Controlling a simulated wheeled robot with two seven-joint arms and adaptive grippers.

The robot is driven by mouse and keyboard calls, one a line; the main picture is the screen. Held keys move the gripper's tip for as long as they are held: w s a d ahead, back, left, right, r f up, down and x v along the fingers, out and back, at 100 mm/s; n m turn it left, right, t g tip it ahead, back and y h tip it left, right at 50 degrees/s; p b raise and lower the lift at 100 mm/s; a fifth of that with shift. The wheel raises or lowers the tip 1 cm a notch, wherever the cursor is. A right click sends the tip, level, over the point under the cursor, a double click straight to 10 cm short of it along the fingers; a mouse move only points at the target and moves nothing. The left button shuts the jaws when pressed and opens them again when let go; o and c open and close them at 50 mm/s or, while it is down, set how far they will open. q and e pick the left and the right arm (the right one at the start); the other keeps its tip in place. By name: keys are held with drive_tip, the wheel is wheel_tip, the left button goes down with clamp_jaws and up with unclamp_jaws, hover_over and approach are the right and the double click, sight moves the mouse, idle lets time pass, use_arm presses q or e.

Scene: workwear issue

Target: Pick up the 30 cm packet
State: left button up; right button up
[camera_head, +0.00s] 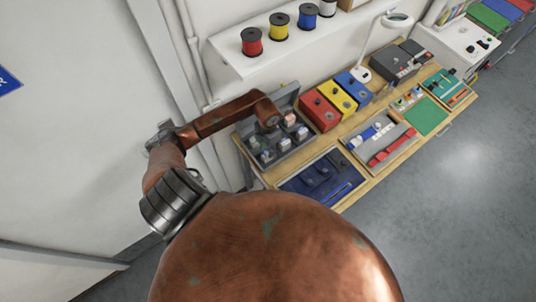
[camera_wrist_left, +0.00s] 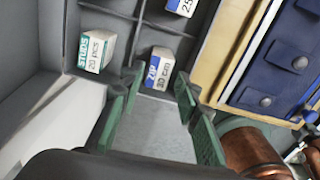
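The 30 cm packet (camera_wrist_left: 157,68) is a small white box with a blue ZIP label; its second line looks like 30 cm. It stands in a compartment of the grey case (camera_wrist_left: 58,22), just beyond the fingertips of my left gripper (camera_wrist_left: 158,84). The green-padded fingers are open, one either side of the line to the packet, with nothing between them. In the head view the open grey case (camera_head: 246,131) lies at the table's left end, with my left arm reaching over it; the gripper is largely hidden there. My right gripper is not in view.
A STUDS 20 pcs packet (camera_wrist_left: 96,50) is left of the ZIP packet, across a divider; another packet (camera_wrist_left: 181,5) is beyond it. A blue pocketed piece (camera_wrist_left: 290,60) lies right of the case. Red, yellow and blue boxes (camera_head: 320,110) stand beside the case; a shelf (camera_head: 240,62) is above.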

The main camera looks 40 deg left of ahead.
sight(267, 153)
use_arm(q)
drive_tip(key=shift+s+f+p, duration=0.1)
drive_tip(key=shift+f+p, duration=0.25)
drive_tip(key=shift+f, duration=0.5)
wheel_tip(267, 153, down, 4)
drive_tip(key=shift+r+p, duration=0.25)
drive_tip(key=shift+p, duration=0.45)
drive_tip(key=shift+a+f, duration=0.1)
drive_tip(key=shift+f, duration=0.4)
drive_tip(key=c, duration=0.8)
clamp_jaws()
